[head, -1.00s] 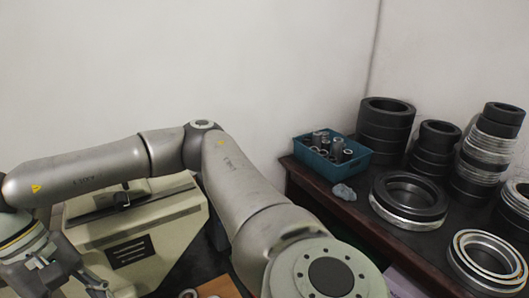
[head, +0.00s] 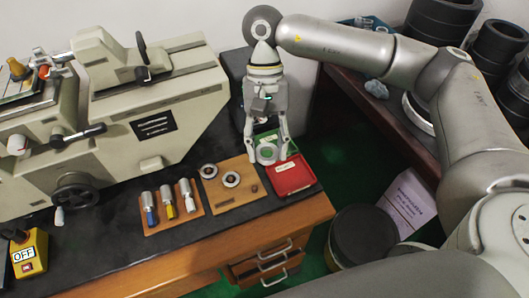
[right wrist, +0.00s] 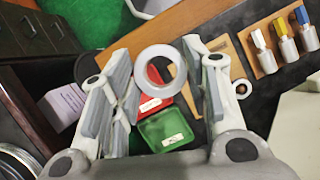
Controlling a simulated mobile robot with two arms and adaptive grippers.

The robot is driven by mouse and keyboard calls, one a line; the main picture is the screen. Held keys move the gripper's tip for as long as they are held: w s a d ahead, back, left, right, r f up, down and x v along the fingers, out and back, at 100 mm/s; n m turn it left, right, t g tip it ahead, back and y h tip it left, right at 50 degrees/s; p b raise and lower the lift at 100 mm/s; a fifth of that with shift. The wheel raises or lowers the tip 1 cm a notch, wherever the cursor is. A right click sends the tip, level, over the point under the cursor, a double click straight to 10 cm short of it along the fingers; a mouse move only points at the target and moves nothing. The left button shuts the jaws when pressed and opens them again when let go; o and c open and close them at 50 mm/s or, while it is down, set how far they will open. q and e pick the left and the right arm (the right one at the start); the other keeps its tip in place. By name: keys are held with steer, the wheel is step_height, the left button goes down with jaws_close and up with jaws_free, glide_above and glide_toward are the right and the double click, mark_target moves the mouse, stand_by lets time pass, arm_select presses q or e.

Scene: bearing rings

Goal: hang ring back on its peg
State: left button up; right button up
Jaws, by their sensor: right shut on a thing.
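My right gripper (head: 268,156) points down in the head view, shut on a light grey metal ring (head: 267,162). In the right wrist view the ring (right wrist: 161,49) sits between the two fingertips, its hole facing the camera. The ring is over or beside the green and red trays; its exact height is hard to tell. The wooden board (head: 236,197) is just left of it, with two rings (head: 208,171) (head: 231,180) on its left and middle and a small dark spot (head: 254,189) at its right, perhaps a bare peg. My left gripper is not in view.
A red tray (head: 293,177) and a green tray (head: 289,143) lie by the gripper. Left of the board is a holder (head: 171,222) with several coloured-tip tools. A beige machine (head: 150,105) stands behind. A black bin (head: 362,240) stands right of the bench.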

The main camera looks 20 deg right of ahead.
step_height(320, 180, down, 7)
steer(key=w+a+m+t+y+p, duration=0.1)
steer(key=w+a+m+t+y, duration=0.15)
steer(key=m, duration=0.45)
steer(key=m+t+p, duration=0.1)
steer(key=m, duration=0.4)
glide_above(254, 186)
steer(key=shift+y, duration=0.35)
steer(key=f, duration=0.5)
steer(key=shift+s+d+f, duration=0.15)
steer(key=shift+d, duration=0.05)
steer(key=shift+d+f+m+t, duration=0.15)
steer(key=shift+f+m+t, duration=0.1)
steer(key=shift+f+m, duration=0.35)
steer(key=shift+f, duration=0.6)
step_height(254, 186, down, 5)
steer(key=b, duration=0.3)
steer(key=shift+b, duration=0.4)
steer(key=shift+f, duration=0.2)
arm_select(q)
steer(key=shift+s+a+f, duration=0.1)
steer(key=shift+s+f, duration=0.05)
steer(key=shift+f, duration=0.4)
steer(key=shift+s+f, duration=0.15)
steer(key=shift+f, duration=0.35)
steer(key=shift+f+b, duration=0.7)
steer(key=shift+b, duration=0.2)
